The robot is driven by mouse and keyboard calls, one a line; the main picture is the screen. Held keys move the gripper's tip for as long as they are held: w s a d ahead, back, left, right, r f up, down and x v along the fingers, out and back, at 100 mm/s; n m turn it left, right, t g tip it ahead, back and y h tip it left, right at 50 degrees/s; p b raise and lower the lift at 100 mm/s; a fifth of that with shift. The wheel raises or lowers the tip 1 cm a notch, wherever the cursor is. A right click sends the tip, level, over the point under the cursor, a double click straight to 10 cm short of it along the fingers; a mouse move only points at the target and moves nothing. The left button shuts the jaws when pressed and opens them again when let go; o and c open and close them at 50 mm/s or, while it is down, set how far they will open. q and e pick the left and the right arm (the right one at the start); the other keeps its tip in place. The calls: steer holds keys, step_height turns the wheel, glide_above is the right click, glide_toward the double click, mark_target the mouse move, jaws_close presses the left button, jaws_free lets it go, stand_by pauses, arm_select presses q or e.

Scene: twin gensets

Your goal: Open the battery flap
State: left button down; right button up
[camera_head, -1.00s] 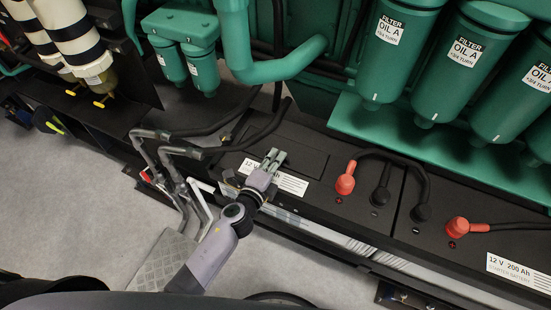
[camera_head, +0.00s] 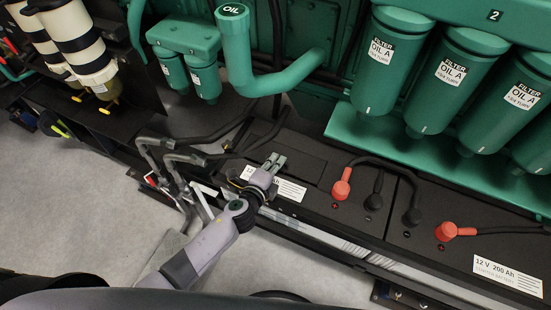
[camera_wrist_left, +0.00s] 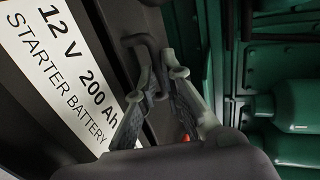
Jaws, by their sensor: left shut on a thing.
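The left battery has a black top with a white "12 V 200 Ah" label (camera_head: 290,190); the label also shows large in the left wrist view (camera_wrist_left: 60,70). A dark flat panel (camera_head: 303,160), apparently the battery flap, lies on that top behind the label. My left gripper (camera_head: 274,161) is at the panel's left part, above the label. In the left wrist view its fingers (camera_wrist_left: 160,68) are closed around a thin black bent handle (camera_wrist_left: 148,42) next to the label. Whether the flap is raised cannot be told. My right gripper is not in view.
Red-capped (camera_head: 341,188) and black-capped (camera_head: 374,197) terminals with black cables stand right of the panel. Green oil filters (camera_head: 398,60) and a green pipe (camera_head: 275,82) hang behind. Grey metal pipes (camera_head: 172,165) rise on the left.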

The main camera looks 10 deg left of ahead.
arm_select(q)
steer(key=shift+w+r+p, duration=0.1)
steer(key=shift+r+p, duration=0.3)
steer(key=shift+r, duration=0.05)
steer(key=shift+w+r+p, duration=0.1)
steer(key=shift+r+p, duration=0.05)
steer(key=shift+p, duration=0.15)
steer(key=shift+w+d+r+p, duration=0.15)
steer(key=shift+w+r+p, duration=0.2)
steer(key=shift+r+p, duration=0.15)
steer(key=shift+w+d+r+p, duration=0.2)
steer(key=shift+w+r+p, duration=0.25)
steer(key=shift+w+r, duration=0.25)
steer(key=shift+w+d+r, duration=0.2)
steer(key=shift+w+r, duration=0.3)
steer(key=shift+w, duration=0.05)
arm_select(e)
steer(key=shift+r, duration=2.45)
arm_select(q)
steer(key=shift+w+r, duration=0.1)
steer(key=shift+r, duration=0.05)
steer(key=c, duration=2.1)
jaws_free()
steer(key=shift+o, duration=0.5)
